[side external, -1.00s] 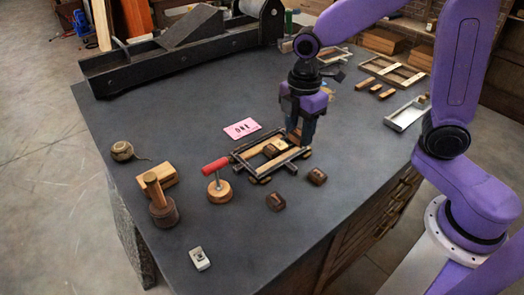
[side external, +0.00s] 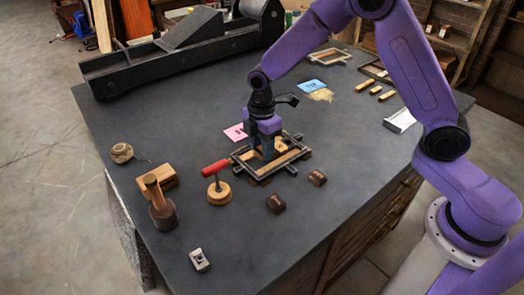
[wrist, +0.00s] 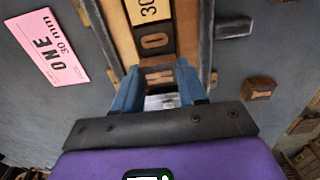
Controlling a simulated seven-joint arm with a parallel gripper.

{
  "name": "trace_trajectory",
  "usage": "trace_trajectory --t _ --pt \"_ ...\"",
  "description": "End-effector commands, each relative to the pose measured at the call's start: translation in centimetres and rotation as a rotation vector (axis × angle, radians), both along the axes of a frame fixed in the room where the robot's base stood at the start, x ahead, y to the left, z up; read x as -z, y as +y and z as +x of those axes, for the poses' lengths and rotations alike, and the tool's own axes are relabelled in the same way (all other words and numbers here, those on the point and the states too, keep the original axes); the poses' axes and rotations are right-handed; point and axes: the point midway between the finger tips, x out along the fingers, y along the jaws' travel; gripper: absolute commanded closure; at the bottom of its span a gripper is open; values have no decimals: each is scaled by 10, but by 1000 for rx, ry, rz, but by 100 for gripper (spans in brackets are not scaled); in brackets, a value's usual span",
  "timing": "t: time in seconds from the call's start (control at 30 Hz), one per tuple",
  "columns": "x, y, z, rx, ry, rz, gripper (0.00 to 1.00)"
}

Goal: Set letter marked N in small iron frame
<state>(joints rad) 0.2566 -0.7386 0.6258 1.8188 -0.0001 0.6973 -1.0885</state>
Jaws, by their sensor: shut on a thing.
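The small iron frame (side external: 291,163) lies on the dark bench with pale wooden strips inside; one dark side bar shows in the wrist view (wrist: 207,38). My gripper (side external: 266,152) points down inside the frame. In the wrist view my gripper (wrist: 160,78) is shut on a brown letter block (wrist: 159,74), whose light mark is partly hidden and hard to read. I cannot tell whether the held block touches the frame's floor.
Two loose dark blocks (side external: 275,203) (side external: 317,177) lie in front of the frame. A mallet (side external: 160,201) stands farther left.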

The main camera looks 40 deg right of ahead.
Motion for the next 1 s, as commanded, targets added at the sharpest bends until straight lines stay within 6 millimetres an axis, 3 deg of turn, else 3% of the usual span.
trace_trajectory --t 0.17,1.0 --pt "17 0 -1 0 0 0 86" --pt "33 -1 -3 -1 5 -3 86"
